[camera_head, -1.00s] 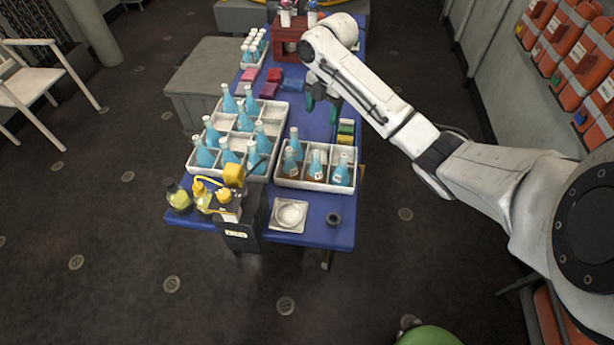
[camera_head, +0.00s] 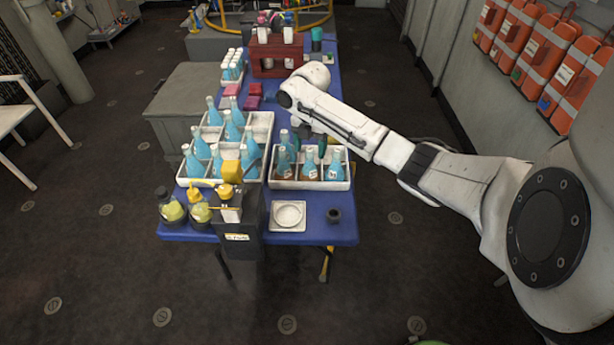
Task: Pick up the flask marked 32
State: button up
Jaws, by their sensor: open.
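Several blue flasks with small labels stand on the blue table (camera_head: 285,240); I cannot read which one is marked 32. A white divided tray (camera_head: 310,185) on the right holds several upright flasks, including a front right one (camera_head: 336,168), a front middle one (camera_head: 309,168) and a front left one (camera_head: 284,165). A larger white tray (camera_head: 262,120) to the left holds more, such as a flask (camera_head: 233,130). My gripper (camera_head: 312,141) is open and points down at the back of the right tray, partly hidden by my arm. I cannot tell whether it touches a flask.
A scale-like square dish (camera_head: 288,215) and a small dark ring (camera_head: 333,215) lie at the front. A dark stand (camera_head: 240,218) and yellow-green bottles (camera_head: 172,207) are at the front left. A red rack (camera_head: 277,54) stands behind. A grey chest (camera_head: 188,100) is left of the table.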

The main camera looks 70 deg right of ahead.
aim_at(308, 165)
jog(key=shift+d+f, duration=0.25)
jog(key=shift+f, duration=0.15)
jog(key=shift+w+a+f+p, duration=0.15)
jog(key=shift+f, duration=1.2)
jog(key=shift+w+a+f+p, duration=0.15)
jog(key=shift+f, duration=1.15)
jog(key=shift+c, duration=0.2)
jog(key=c, duration=0.9)
